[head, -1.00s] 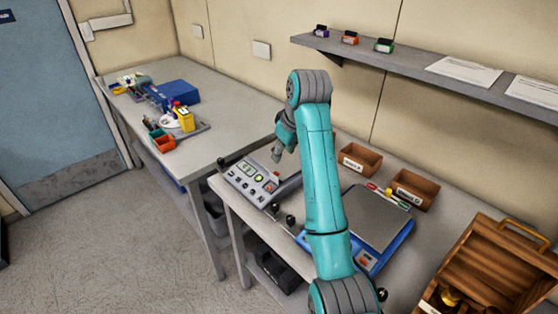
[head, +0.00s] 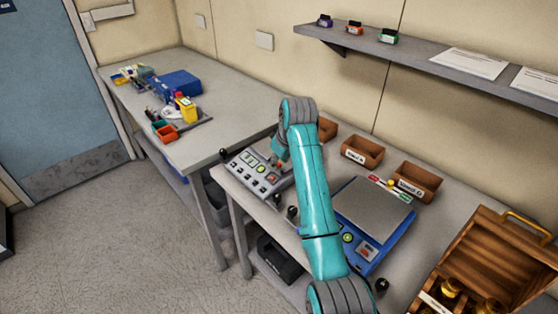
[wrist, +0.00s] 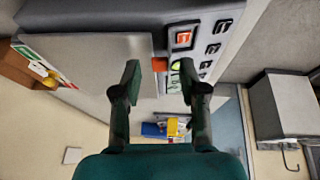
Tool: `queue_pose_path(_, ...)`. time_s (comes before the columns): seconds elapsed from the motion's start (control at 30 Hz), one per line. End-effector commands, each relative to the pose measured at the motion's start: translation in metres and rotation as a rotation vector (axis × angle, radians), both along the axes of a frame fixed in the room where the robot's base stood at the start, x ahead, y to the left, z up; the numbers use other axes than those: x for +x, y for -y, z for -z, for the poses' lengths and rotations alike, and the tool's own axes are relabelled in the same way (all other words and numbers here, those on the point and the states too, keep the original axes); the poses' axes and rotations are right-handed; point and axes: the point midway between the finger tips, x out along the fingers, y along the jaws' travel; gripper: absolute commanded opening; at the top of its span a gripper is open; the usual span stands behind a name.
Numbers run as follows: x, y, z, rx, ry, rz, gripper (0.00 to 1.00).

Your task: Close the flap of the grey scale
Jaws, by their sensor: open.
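The grey scale (head: 250,178) stands on the near bench, left of my arm, with a sloping panel of buttons and green displays. In the wrist view its button panel (wrist: 208,62) is at the upper right, next to a pale grey plate (wrist: 90,62). A small orange tab (wrist: 160,64) sits at the plate's edge. I cannot tell for sure which part is the flap or how far it stands open. My gripper (wrist: 160,78) is open and empty, its fingertips on either side of the tab. In the head view my arm partly covers the scale's right side.
A blue scale (head: 374,208) stands right of my arm. Brown bins (head: 362,151) line the wall behind. A wooden box (head: 490,260) is at the lower right. Black knobs (head: 292,212) stand near the bench's front edge. The left bench holds a blue box (head: 180,82).

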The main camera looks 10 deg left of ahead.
Motion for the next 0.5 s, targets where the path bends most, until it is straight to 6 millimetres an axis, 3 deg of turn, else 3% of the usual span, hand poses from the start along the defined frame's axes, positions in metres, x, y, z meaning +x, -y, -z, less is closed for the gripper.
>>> queue_pose_path(0.07, 0.0, 0.0, -0.0001, 0.0, 0.0, 0.0, 0.43)
queue_pose_path(0.1, -0.0001, 0.0, -0.0002, 0.0, 0.0, 0.0, 0.38)
queue_pose_path(0.27, -0.0001, 0.0001, -0.0003, 0.0, 0.0, 0.0, 0.0)
queue_pose_path(0.5, 0.0, 0.0001, -0.0006, -0.004, 0.006, 0.001, 0.0)
